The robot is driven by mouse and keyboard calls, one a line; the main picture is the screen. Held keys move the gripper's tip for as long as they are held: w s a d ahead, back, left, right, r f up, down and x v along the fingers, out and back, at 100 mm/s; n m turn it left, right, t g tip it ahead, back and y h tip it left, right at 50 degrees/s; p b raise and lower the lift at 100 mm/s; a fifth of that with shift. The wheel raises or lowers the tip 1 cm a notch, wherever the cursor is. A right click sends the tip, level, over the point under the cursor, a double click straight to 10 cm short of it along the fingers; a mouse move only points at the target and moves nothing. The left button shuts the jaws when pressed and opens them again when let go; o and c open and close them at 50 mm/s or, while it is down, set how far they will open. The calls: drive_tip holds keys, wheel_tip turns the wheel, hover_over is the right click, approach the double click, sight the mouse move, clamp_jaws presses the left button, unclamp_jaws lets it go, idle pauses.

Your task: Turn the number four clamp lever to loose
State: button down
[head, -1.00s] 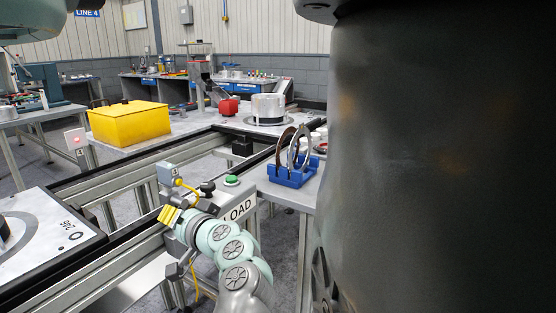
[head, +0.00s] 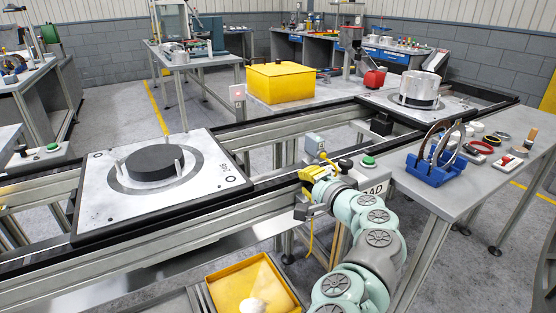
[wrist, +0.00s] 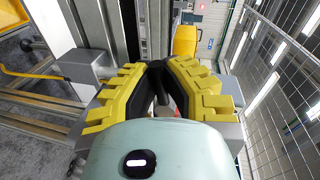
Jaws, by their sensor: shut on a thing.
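My gripper (head: 315,173) is at the edge of the conveyor frame, beside the small grey block (head: 315,142) of station four. In the wrist view its yellow fingers with black pads (wrist: 163,88) close around a slim dark part (wrist: 162,100), which I take for the number four clamp lever. The fingers and my wrist hide most of the lever, so its angle and marking cannot be read. A black knob (head: 345,164) stands just right of the gripper.
A green button (head: 368,161) sits on the LOAD box right of my gripper. A pallet (head: 98,197) with a dark disc lies left on the conveyor. A blue rack (head: 435,170) holds rings on the right table. A yellow tray (head: 225,290) is in front.

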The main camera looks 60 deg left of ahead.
drive_tip(key=shift+r, duration=0.1)
drive_tip(key=c, duration=1.3)
unclamp_jaws()
drive_tip(key=shift+d, duration=0.1)
drive_tip(key=v, duration=1.1)
drive_tip(key=shift+s+d, duration=0.15)
drive_tip(key=shift+d, duration=0.2)
drive_tip(key=shift+r, duration=0.1)
